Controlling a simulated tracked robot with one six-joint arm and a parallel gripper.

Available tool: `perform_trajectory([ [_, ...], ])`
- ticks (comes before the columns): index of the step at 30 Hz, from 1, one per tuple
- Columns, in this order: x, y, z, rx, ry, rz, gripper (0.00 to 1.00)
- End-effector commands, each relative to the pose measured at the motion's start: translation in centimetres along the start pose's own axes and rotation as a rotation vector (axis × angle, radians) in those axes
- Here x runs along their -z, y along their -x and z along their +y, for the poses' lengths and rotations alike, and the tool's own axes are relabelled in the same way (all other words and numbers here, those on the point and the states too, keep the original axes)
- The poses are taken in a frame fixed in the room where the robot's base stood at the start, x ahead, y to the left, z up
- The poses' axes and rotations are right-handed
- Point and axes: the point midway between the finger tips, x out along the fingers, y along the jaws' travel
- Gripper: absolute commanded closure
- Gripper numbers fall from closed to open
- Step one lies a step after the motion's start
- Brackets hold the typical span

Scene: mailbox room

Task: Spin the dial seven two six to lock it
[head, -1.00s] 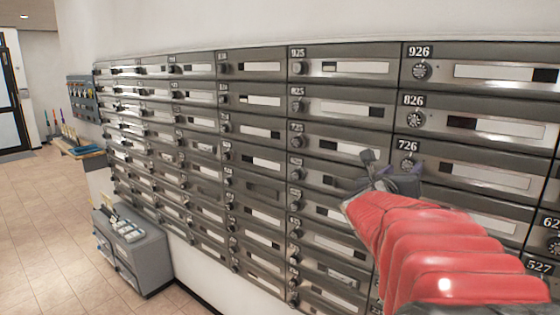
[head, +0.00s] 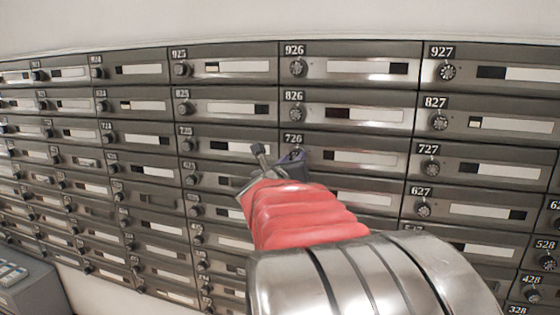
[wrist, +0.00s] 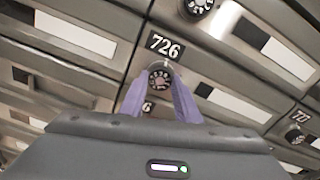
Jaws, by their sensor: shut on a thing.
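The 726 mailbox door (head: 350,160) is in the middle of the head view, with its number plate (head: 293,139) at its upper left. Its round dial with pale numerals (wrist: 160,77) shows in the wrist view just below the plate, tilted in the picture. My gripper (wrist: 159,84) has its two purple fingers on either side of this dial and is shut on it. In the head view my gripper (head: 282,159) and red wrist cover most of the dial. The dial's exact setting is too small to read.
Similar dials surround it: the 826 dial (head: 295,113) above, the 727 dial (head: 429,166) to the right. The wall of closed boxes fills the view. A grey cabinet (head: 35,290) stands at the lower left.

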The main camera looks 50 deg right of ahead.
Motion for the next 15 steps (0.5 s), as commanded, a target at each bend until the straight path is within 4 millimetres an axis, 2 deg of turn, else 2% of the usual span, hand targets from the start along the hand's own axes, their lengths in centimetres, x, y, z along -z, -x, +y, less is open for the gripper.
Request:
perform_trajectory([
  [6,0.01,0.02,0.05,-0.001,0.000,0.000,0.93],
  [15,0.01,0.02,0.08,-0.002,0.059,0.000,0.93],
])
